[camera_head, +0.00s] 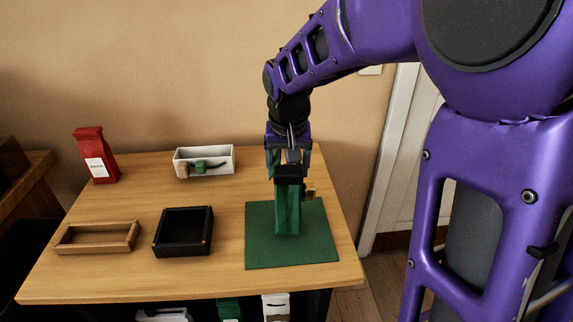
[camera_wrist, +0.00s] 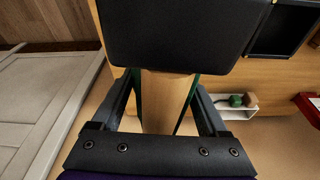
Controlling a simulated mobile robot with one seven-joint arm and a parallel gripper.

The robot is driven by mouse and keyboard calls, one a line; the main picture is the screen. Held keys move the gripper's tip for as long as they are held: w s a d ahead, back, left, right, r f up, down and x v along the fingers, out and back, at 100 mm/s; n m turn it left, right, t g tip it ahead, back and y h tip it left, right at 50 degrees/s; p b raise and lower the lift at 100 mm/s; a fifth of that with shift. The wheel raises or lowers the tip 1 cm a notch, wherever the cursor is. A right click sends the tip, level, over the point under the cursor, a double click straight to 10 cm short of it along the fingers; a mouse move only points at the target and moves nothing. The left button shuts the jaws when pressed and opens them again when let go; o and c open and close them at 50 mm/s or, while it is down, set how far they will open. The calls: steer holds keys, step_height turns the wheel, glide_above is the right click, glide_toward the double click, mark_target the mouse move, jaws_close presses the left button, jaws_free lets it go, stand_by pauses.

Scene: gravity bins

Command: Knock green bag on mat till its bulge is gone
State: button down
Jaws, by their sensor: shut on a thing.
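I cannot tell whether the bag's bottom touches the mat. A bulge cannot be made out from here.
A black tray (camera_head: 183,254) and a wooden tray (camera_head: 97,247) stand left of the mat. A white bin (camera_head: 204,175) with a green object inside and a red bag (camera_head: 96,157) stand farther back. The wooden table (camera_head: 190,288) is bare along its front.

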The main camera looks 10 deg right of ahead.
stand_by(0.3)
steer(key=shift+f+b, duration=0.75)
steer(key=shift+f, duration=0.2)
steer(key=shift+r+p, duration=0.65)
steer(key=shift+r, duration=0.3)
